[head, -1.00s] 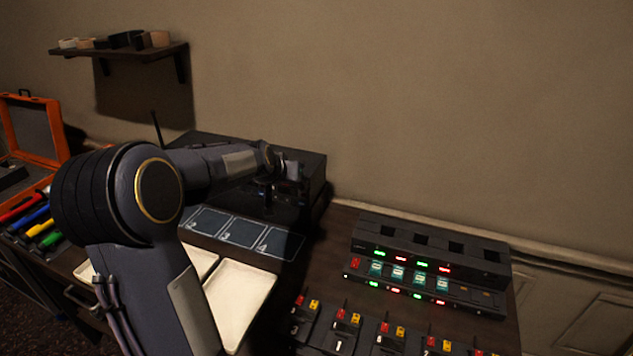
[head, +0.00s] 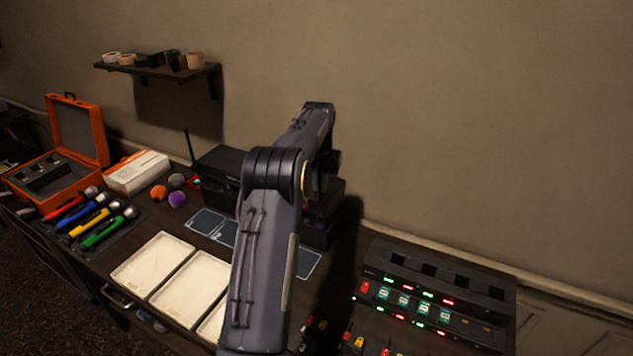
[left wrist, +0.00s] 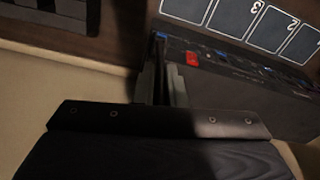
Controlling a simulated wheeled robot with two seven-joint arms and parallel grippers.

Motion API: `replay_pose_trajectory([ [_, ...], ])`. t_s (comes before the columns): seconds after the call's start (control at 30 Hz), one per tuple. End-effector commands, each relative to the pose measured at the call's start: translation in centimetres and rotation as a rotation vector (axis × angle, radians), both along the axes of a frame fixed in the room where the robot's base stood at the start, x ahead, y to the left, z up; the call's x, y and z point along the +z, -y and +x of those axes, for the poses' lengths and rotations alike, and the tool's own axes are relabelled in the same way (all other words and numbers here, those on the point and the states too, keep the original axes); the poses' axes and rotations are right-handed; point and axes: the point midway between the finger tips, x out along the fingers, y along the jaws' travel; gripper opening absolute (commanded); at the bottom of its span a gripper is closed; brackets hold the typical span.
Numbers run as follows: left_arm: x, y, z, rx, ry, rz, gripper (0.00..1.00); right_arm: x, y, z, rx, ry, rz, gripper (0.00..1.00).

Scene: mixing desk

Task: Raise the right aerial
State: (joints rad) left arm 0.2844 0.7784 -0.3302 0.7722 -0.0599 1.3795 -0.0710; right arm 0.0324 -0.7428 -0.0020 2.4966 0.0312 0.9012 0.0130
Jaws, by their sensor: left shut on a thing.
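The black receiver box (head: 222,162) stands against the wall in the head view, partly hidden behind my left arm. Its left aerial (head: 188,147) is a thin dark rod standing upright. The right aerial is hidden by my arm in the head view. In the left wrist view my left gripper (left wrist: 160,82) is shut on a thin dark rod, the right aerial (left wrist: 158,55), beside the box (left wrist: 250,82). In the head view the left gripper (head: 322,203) is low at the box's right end, mostly covered by my arm. My right gripper is not in view.
Cream trays (head: 155,262), a numbered dark mat (head: 207,222) and coloured microphones (head: 90,222) lie on the desk. An orange case (head: 78,130) is at the left. A lit rack (head: 430,295) stands at the right. A shelf (head: 160,72) hangs above.

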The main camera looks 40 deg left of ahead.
Motion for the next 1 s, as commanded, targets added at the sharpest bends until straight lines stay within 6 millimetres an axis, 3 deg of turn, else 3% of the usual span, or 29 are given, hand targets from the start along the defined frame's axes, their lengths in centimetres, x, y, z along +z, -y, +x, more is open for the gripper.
replay_pose_trajectory([
  [0.8,-0.17,-0.12,0.76,0.000,-0.075,-0.019,0.00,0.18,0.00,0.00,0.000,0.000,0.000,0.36],
  [0.83,-0.17,-0.12,0.76,0.000,-0.075,-0.019,0.14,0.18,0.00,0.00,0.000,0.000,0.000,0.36],
  [1.0,-0.13,-0.13,0.77,0.000,-0.074,-0.019,0.33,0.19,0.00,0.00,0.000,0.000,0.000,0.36],
])
